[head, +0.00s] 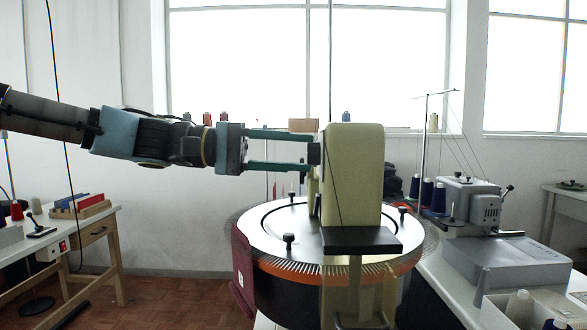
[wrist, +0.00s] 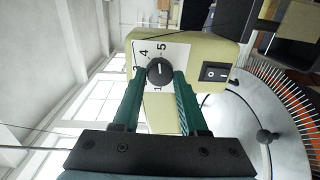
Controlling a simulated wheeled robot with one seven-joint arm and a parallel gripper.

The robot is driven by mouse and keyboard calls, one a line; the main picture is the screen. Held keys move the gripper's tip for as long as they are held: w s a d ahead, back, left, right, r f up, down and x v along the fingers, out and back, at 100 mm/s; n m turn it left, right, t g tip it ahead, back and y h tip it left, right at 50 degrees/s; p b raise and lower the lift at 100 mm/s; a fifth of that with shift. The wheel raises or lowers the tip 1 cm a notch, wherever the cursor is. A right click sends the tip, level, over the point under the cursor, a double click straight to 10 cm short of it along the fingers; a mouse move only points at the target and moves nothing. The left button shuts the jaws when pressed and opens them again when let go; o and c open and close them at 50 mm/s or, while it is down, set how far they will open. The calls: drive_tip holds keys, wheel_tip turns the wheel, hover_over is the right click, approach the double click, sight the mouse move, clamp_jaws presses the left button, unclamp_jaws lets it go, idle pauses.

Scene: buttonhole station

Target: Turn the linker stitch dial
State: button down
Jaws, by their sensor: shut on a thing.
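The stitch dial (wrist: 160,71) is a round black knob with a white pointer line on a white plate marked with numbers, among them 4 and 5. It sits on the end face of the cream linker head (head: 356,175). In the head view the dial (head: 314,153) shows at the head's left side. My gripper (head: 308,151) reaches in level from the left. In the wrist view its two green fingers (wrist: 159,78) stand on either side of the knob and are shut on it. The fingers cover part of the number plate.
A grey sewing machine (head: 480,205) with blue cones stands at right, a wooden table (head: 95,245) at left.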

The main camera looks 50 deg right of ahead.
drive_tip(key=shift+f+m+b, duration=0.1)
drive_tip(key=shift+m+b, duration=0.75)
drive_tip(key=shift+m, duration=0.15)
drive_tip(key=shift+c, duration=2.2)
unclamp_jaws()
drive_tip(key=p+v, duration=0.2)
drive_tip(key=v, duration=0.8)
drive_tip(key=shift+w+a, duration=0.25)
